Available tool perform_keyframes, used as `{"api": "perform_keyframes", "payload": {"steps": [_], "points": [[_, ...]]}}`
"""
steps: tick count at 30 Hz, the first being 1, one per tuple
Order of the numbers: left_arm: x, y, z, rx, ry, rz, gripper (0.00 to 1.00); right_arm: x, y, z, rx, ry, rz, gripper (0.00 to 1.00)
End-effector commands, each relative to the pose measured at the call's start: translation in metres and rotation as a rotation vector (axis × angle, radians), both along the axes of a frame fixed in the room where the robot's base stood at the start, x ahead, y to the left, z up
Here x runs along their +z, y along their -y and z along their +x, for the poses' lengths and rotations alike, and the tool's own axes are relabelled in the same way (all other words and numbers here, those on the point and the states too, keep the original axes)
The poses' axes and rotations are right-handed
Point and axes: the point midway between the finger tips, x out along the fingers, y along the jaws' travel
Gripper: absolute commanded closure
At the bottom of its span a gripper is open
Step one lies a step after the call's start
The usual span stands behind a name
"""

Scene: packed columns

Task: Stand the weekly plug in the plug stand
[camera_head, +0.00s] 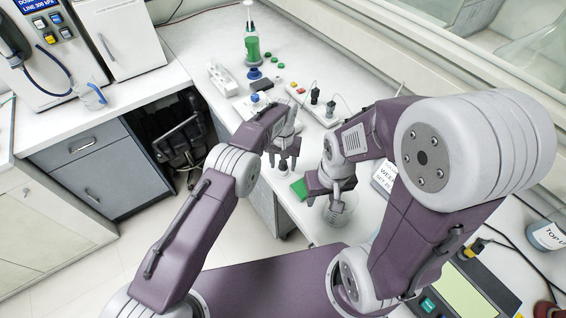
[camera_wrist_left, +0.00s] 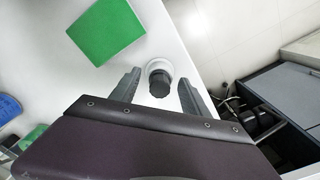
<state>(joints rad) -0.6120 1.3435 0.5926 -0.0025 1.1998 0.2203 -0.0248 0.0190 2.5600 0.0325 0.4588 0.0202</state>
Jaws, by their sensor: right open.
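In the left wrist view a dark, ridged round piece (camera_wrist_left: 160,84) sits in or on a small white round holder (camera_wrist_left: 160,65) near the bench edge. I cannot tell for certain whether these are the weekly plug and the plug stand. My left gripper (camera_head: 284,161) is open, with its fingers on either side of the dark piece in the left wrist view (camera_wrist_left: 159,77); a gap shows on both sides. My right gripper (camera_head: 335,194) is open, pointing down above a clear glass beaker (camera_head: 340,217). The right gripper partly hides the beaker.
A green pad (camera_head: 299,188) lies between the grippers and also shows in the left wrist view (camera_wrist_left: 105,30). A lettered card (camera_head: 384,177) stands behind the right arm. Black upright pieces (camera_head: 315,94) stand on a white plate. A bottle of green liquid (camera_head: 251,47) stands further back.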

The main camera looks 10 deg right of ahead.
Motion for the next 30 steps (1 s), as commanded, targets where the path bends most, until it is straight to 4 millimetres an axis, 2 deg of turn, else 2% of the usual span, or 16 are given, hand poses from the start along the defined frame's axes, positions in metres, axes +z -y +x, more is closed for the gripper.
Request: {"api": "perform_keyframes", "payload": {"steps": [5, 8, 18, 21, 25, 30], "points": [[0.0, 0.0, 0.0, 0.0, 0.0, 0.0, 0.46, 0.0, 0.0, 0.0, 0.0, 0.0, 0.0, 0.54], [0.009, 0.0, 0.0, 0.0, 0.002, -0.001, 0.46, 0.0, 0.0, 0.0, 0.0, 0.0, 0.0, 0.54], [0.091, 0.001, 0.0, 0.0, 0.004, -0.003, 0.46, 0.0, 0.0, 0.0, 0.0, 0.0, 0.0, 0.54], [0.107, 0.001, 0.0, 0.0, 0.002, -0.002, 0.46, 0.0, 0.0, 0.0, 0.0, 0.0, 0.0, 0.54], [0.118, 0.0, -0.001, 0.0, 0.0, 0.0, 0.46, 0.0, 0.0, 0.0, 0.0, 0.0, 0.0, 0.54], [0.12, 0.0, -0.001, 0.0, 0.0, 0.0, 0.46, 0.0, 0.0, 0.0, 0.0, 0.0, 0.0, 0.54]]}}
